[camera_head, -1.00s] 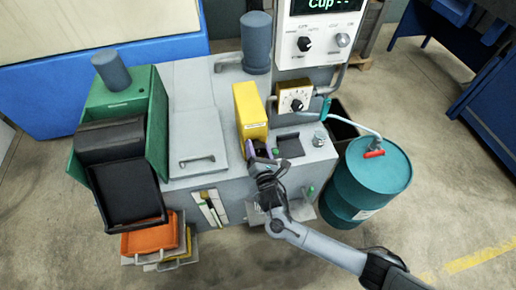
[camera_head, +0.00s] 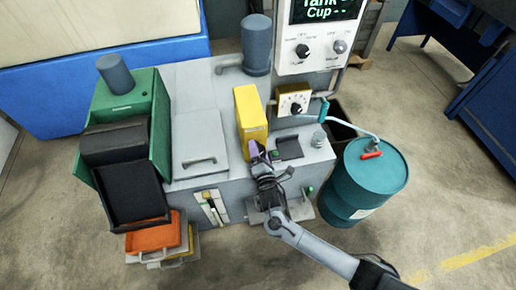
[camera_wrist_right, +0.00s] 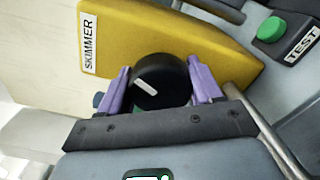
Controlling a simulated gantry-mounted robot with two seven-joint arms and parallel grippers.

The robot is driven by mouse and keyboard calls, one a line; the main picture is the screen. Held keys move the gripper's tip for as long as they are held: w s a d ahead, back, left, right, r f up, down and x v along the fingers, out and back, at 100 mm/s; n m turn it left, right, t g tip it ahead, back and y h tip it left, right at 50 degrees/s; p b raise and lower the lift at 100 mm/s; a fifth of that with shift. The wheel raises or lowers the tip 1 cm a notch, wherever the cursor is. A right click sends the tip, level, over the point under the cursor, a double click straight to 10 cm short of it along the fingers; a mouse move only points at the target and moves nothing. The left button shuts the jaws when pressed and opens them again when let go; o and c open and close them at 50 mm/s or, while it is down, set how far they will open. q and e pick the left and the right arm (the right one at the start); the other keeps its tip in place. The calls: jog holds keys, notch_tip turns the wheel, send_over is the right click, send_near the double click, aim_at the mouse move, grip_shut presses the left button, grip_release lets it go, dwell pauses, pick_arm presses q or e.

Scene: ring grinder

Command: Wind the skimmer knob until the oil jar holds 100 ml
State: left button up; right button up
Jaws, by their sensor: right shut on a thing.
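The yellow skimmer box (camera_head: 248,112) stands on the grey machine in the head view. In the right wrist view its SKIMMER label (camera_wrist_right: 89,44) shows, with the round black skimmer knob (camera_wrist_right: 158,82) bearing a white pointer mark. My right gripper (camera_head: 257,150) is at the front of the box. In the wrist view its purple fingers (camera_wrist_right: 158,88) are shut on the knob, one on each side. I cannot make out the oil jar or its level. My left gripper is not in view.
A display panel (camera_head: 318,32) reads "Tank" and "Cup --". Below it is a yellow dial box (camera_head: 293,101). A green TEST button (camera_wrist_right: 271,29) lies close right of the knob. A teal drum (camera_head: 372,180) stands at right, a green bin (camera_head: 160,120) at left.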

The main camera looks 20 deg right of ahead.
jog(key=m+p, duration=0.1)
jog(key=m, duration=0.4)
jog(key=shift+m+p, duration=0.3)
jog(key=m, duration=0.5)
jog(key=shift+f+p, duration=0.1)
jog(key=shift+p, duration=0.25)
jog(key=m, duration=0.6)
jog(key=shift+f, duration=0.15)
jog(key=m, duration=0.4)
jog(key=shift+s+f+m, duration=0.1)
jog(key=shift+m, duration=0.7)
jog(key=shift+f, duration=0.1)
